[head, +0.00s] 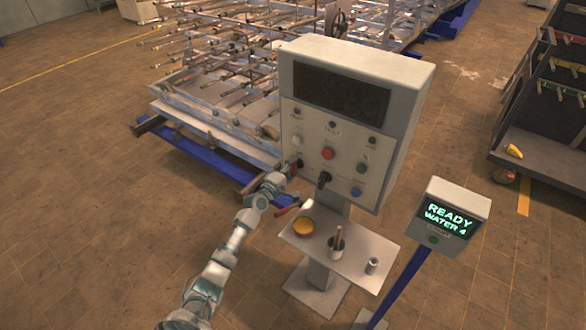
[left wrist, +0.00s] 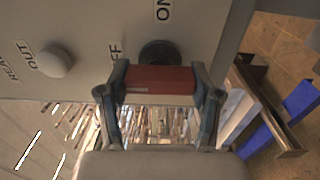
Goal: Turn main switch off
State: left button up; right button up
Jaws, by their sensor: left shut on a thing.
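The grey control cabinet (head: 345,120) stands on a post, with its panel facing me. My left gripper (head: 291,172) is at the lower left of this panel, at a dark knob (head: 299,163). In the left wrist view, my left gripper (left wrist: 159,88) is shut on a red switch handle (left wrist: 158,80), one finger at each end. The handle sits in front of a round dark base (left wrist: 159,52). An ON label (left wrist: 163,10) and a partly hidden OFF label (left wrist: 115,52) are beside it. I cannot tell which label the handle points to. My right gripper is not in view.
A white knob (left wrist: 54,61) sits beside the switch in the left wrist view. A second black handle (head: 323,180) is to the right on the panel. A shelf (head: 350,247) with a yellow item and cups juts out below. A display (head: 447,220) reads READY WATER 4.

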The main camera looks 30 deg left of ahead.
pick_arm(q)
jog(key=shift+f, duration=0.3)
jog(key=o, duration=1.1)
jog(key=shift+o, duration=0.3)
jog(key=shift+a, duration=0.1)
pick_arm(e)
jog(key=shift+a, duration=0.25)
pick_arm(q)
jog(key=shift+a, duration=0.1)
jog(key=shift+s+r, duration=0.1)
jog(key=shift+s, duration=0.15)
jog(key=s+a, duration=0.1)
jog(key=s, duration=1)
jog(key=shift+s, duration=0.15)
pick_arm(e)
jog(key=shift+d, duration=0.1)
